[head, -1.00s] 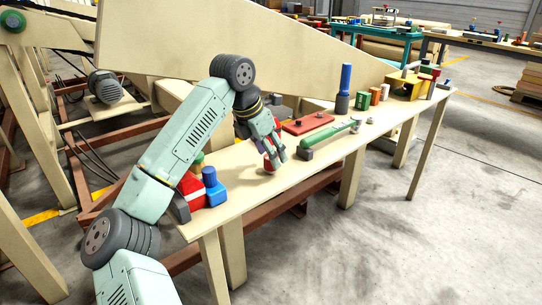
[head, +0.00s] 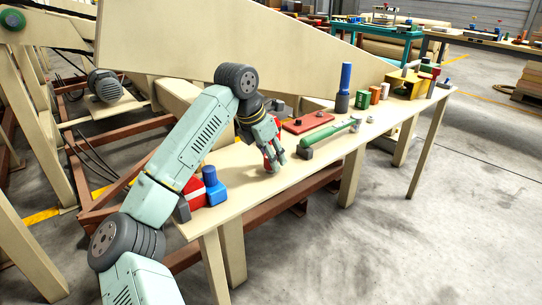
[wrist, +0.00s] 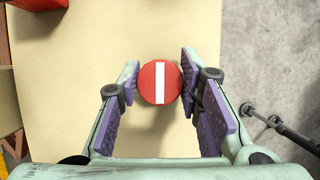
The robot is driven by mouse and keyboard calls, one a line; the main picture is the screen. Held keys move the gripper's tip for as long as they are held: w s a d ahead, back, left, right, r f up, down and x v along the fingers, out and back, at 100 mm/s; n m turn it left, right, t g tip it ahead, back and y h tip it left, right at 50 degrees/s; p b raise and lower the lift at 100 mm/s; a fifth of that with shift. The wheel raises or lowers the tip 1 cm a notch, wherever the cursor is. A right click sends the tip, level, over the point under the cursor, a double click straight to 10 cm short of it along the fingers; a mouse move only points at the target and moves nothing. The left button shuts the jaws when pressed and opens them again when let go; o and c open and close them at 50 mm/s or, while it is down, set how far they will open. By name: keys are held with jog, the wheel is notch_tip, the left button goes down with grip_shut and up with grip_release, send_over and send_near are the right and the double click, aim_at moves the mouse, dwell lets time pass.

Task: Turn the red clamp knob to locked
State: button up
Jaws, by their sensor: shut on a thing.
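The red clamp knob (wrist: 148,83) is round with a white bar across its top. In the wrist view the bar runs straight up and down the picture. My gripper (wrist: 160,80) is around the knob, one purple-padded finger on each side, and is shut on it. In the head view my gripper (head: 275,163) points down at the near part of the bench, with some red of the knob (head: 267,155) showing beside the fingers. The knob's base and any lock marking are hidden or too small to tell.
The pale bench (head: 238,192) also holds a blue bottle (head: 214,188) and red item near my arm. The bench's front edge is clear.

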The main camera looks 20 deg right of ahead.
jog(key=c, duration=0.4)
jog(key=shift+o, duration=0.2)
jog(key=shift+r+m+p, duration=0.1)
jog(key=shift+m+p, duration=0.2)
jog(key=m+g+p, duration=0.1)
jog(key=m+p, duration=0.1)
jog(key=shift+r+m, duration=0.1)
jog(key=shift+m, duration=0.3)
jog(key=m+g+p, duration=0.1)
jog(key=m+p, duration=0.1)
jog(key=m+g+p, duration=0.1)
jog(key=m+p, duration=0.1)
jog(key=m, duration=0.1)
jog(key=shift+g, duration=0.3)
jog(key=m+g+y+p, duration=0.1)
jog(key=m+p, duration=0.2)
jog(key=m, duration=0.2)
jog(key=shift+m+p, duration=0.35)
jog(key=shift+m, duration=0.05)
jog(key=shift+m+g+y+p, duration=0.6)
jog(key=shift+m+y+p, duration=0.3)
jog(key=shift+m, duration=1)
jog(key=shift+f, duration=0.2)
